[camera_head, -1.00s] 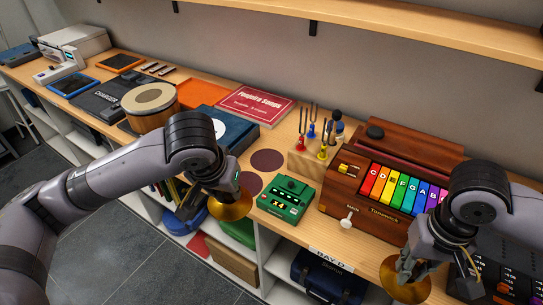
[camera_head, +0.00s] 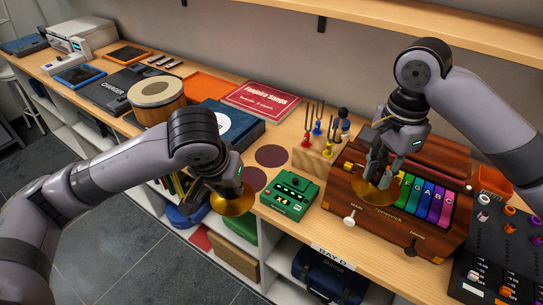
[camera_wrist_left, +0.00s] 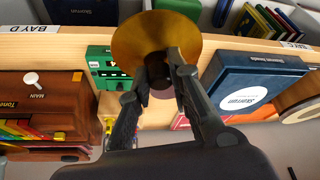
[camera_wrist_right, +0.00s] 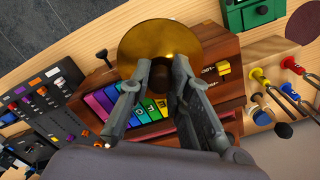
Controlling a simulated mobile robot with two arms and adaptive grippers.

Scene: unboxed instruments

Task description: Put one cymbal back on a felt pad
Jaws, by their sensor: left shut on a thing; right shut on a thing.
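My left gripper (camera_head: 232,190) is shut on a brass cymbal (camera_head: 233,203), held out at the shelf's front edge beside the green pedal box. The left wrist view shows this cymbal (camera_wrist_left: 135,45) with the fingers on its dark centre. My right gripper (camera_head: 376,172) is shut on a second brass cymbal (camera_head: 372,192), held over the wooden toy instrument with coloured keys. The right wrist view shows that cymbal (camera_wrist_right: 150,42) beyond the fingertips. Two dark red round felt pads lie on the shelf top, one farther back (camera_head: 271,156) and one nearer (camera_head: 252,179). Both pads look bare.
The green pedal box (camera_head: 290,196) sits right of the near pad. A wooden block with tuning forks (camera_head: 315,150) stands behind it. The wooden instrument (camera_head: 430,225) fills the right. A blue box (camera_head: 232,125) and red song book (camera_head: 262,103) lie behind and left of the pads.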

